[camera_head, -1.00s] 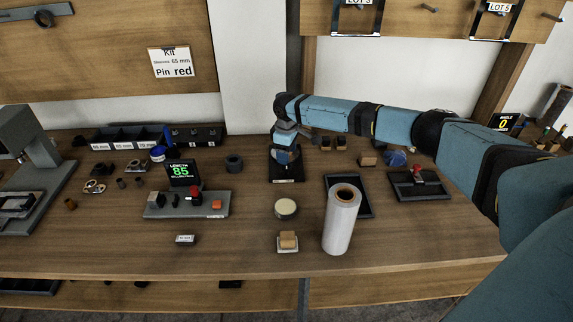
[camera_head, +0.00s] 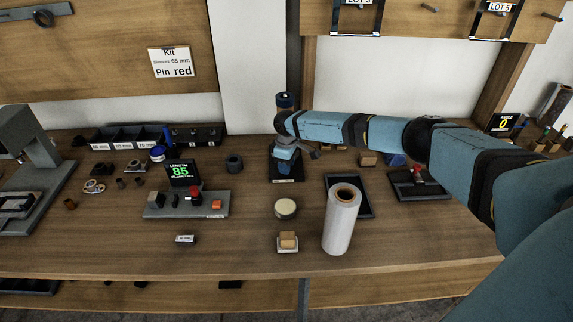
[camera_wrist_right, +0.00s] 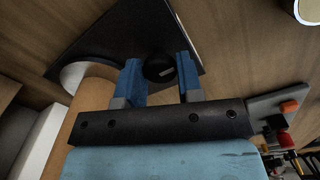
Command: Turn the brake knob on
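A round black knob (camera_wrist_right: 159,67) shows in the right wrist view, in front of a dark plate (camera_wrist_right: 110,40). I take it to be the brake knob. My right gripper (camera_wrist_right: 161,80) has its two blue fingers apart, one on each side of the knob. I cannot tell whether they touch it. In the head view my right gripper (camera_head: 285,165) points down over a small dark stand (camera_head: 288,179) at the back middle of the bench, and hides the knob. My left gripper is not in view.
A white roll (camera_head: 342,220) stands in front of a dark tray (camera_head: 362,184). A round tin (camera_head: 286,208) lies nearer the front. A grey fixture (camera_head: 160,211) with a display reading 85 (camera_head: 181,172) is to the left.

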